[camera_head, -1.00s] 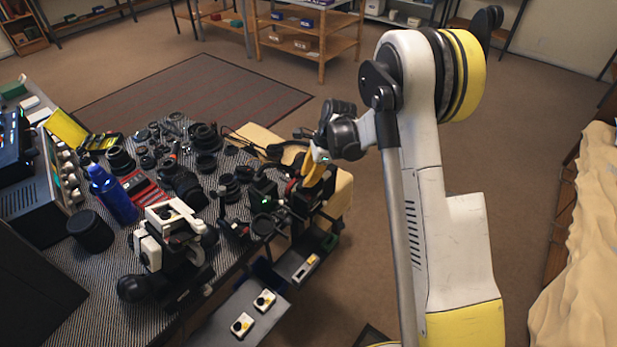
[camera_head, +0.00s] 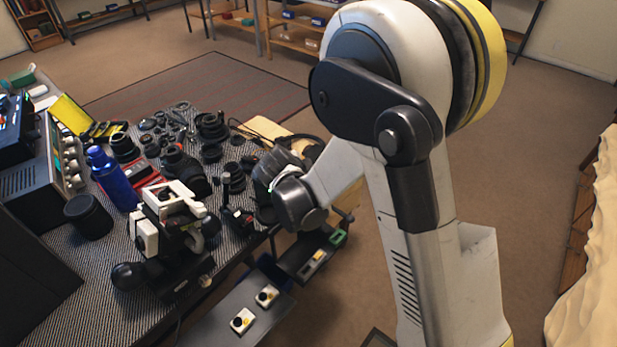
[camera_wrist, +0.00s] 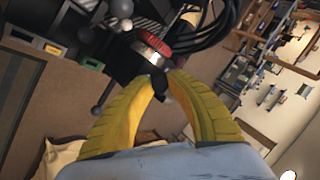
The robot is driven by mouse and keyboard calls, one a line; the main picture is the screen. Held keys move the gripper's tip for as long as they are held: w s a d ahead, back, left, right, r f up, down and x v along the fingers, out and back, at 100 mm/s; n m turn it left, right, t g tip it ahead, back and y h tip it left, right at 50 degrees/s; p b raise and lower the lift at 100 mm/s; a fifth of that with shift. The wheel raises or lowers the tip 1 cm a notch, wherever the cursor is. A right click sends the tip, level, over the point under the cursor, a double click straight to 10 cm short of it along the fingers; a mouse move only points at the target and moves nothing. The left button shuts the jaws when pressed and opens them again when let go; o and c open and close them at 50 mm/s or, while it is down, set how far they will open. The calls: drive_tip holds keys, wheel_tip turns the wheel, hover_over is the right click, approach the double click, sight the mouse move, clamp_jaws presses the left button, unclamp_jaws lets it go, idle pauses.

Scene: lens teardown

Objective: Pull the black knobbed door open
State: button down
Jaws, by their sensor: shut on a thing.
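In the wrist view my gripper (camera_wrist: 160,78) has its two yellow fingers closed on a small black knob (camera_wrist: 159,86). A silver cylinder with a red rim (camera_wrist: 158,42) is just beyond the fingertips. I cannot make out the door panel that belongs to the knob, nor whether it is ajar. In the head view my own wrist and forearm hide the fingers and the knob, at the right end of the bench.
The patterned bench (camera_head: 75,280) is crowded with lens parts, a blue bottle (camera_head: 112,180) and a white-and-black microscope-like device (camera_head: 170,225). Below its edge, a grey tray (camera_head: 215,315) holds small white boxes (camera_head: 266,296).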

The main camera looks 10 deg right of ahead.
drive_tip(key=shift+s+a+f+t+h+b, duration=0.25)
drive_tip(key=shift+t+h+b, duration=0.2)
drive_tip(key=shift+b, duration=0.25)
drive_tip(key=shift+s+a+f+t+h+b, duration=0.1)
drive_tip(key=shift+a+t+h+b, duration=0.1)
drive_tip(key=shift+t+h+b, duration=0.35)
drive_tip(key=shift+r+n+b, duration=0.1)
drive_tip(key=shift+n+b, duration=0.2)
drive_tip(key=c, duration=1.2)
unclamp_jaws()
drive_tip(key=shift+c, duration=0.2)
drive_tip(key=shift+s+a, duration=0.1)
drive_tip(key=v, duration=1.2)
drive_tip(key=shift+r, duration=0.1)
